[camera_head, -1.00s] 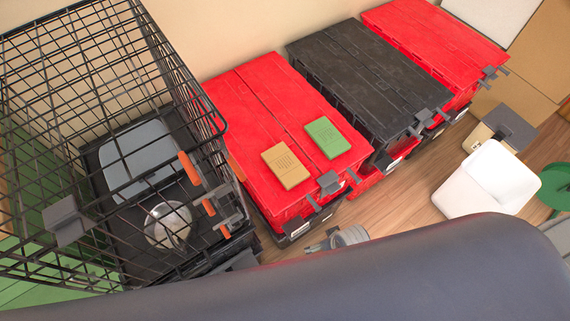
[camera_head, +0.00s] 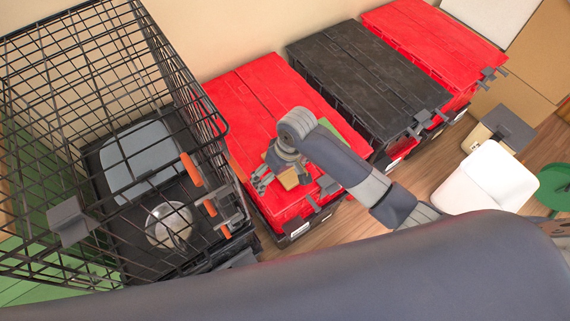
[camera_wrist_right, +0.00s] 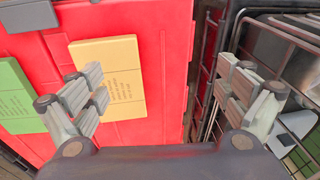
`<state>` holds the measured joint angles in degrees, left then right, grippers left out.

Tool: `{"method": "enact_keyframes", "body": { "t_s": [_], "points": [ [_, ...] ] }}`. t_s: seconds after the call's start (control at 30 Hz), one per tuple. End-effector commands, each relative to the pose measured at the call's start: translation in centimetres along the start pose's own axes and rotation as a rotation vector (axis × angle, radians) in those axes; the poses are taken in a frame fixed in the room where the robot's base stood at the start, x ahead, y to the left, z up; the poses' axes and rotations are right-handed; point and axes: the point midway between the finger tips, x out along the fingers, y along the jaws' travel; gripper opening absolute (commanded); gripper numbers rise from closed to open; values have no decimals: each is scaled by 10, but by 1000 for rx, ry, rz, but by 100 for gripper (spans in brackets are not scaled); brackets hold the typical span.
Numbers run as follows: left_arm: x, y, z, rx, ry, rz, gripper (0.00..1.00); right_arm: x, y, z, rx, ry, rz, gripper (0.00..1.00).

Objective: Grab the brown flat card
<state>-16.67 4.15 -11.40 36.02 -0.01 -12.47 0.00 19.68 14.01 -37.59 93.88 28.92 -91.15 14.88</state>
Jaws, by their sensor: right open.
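The brown flat card (camera_wrist_right: 122,65) lies flat on the lid of the red tote (camera_wrist_right: 165,25) in the right wrist view. In the head view only a small tan part of the card (camera_head: 289,179) shows under my right gripper (camera_head: 270,174). In the right wrist view, my right gripper (camera_wrist_right: 163,84) is open and empty. Its left finger overlaps the card's left part in the picture; its right finger is beyond the tote's edge, over the cage side. The card sits left of the middle between the fingers. My left gripper is not in view.
A green card (camera_wrist_right: 18,95) lies beside the brown one. A black wire cage (camera_head: 70,120) stands close on the left of the red tote. A black tote (camera_head: 365,75) and another red tote (camera_head: 435,45) stand to the right. A white chair (camera_head: 485,180) stands on the floor.

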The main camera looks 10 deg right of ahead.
Motion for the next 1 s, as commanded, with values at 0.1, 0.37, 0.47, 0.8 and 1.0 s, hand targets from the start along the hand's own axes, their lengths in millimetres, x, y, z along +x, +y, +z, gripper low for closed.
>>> {"method": "enact_keyframes", "body": {
  "t_s": [0.1, 0.37, 0.47, 0.8, 1.0],
  "points": [
    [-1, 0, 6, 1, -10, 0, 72, -18, 16, -24, -10, -45, 45, 94],
    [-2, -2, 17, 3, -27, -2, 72, -50, 45, -49, 10, -122, 123, 94],
    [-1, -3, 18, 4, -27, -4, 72, -55, 51, -53, 17, -134, 137, 94],
    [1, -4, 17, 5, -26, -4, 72, -12, 59, -47, 22, -143, 141, 94],
    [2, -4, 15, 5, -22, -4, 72, 2, 61, -46, 21, -140, 141, 94]
  ]
}}
